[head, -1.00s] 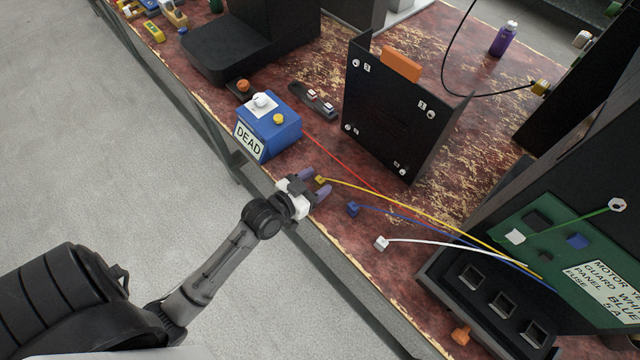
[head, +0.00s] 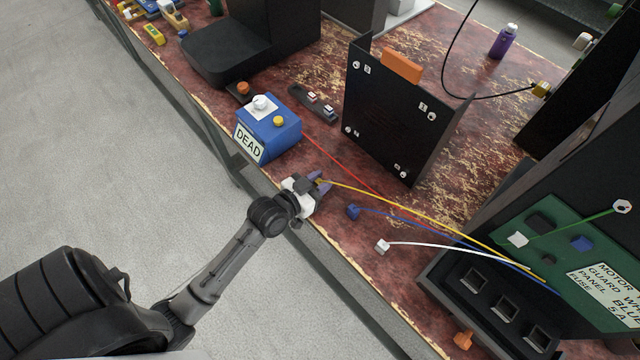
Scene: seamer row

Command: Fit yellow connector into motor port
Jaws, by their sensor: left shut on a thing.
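My left gripper (head: 321,183) is shut on the yellow connector (head: 319,182) at the front edge of the table. The fingers hide most of the connector. Its yellow cable (head: 400,204) runs right to the dark machine with the green board (head: 555,235). Three square ports, (head: 474,281), (head: 504,307) and (head: 537,335), sit in a row below the board. I cannot tell which one is the motor port. A label (head: 610,290) beside them reads MOTOR, GUARD, PANEL, FUSE and is cut off. My right gripper is not in view.
A blue connector (head: 353,212) and a white connector (head: 382,247) lie on the table (head: 345,240) with their cables. A blue box marked DEAD (head: 272,135) stands behind my gripper. A black panel (head: 395,115) stands upright behind the cables.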

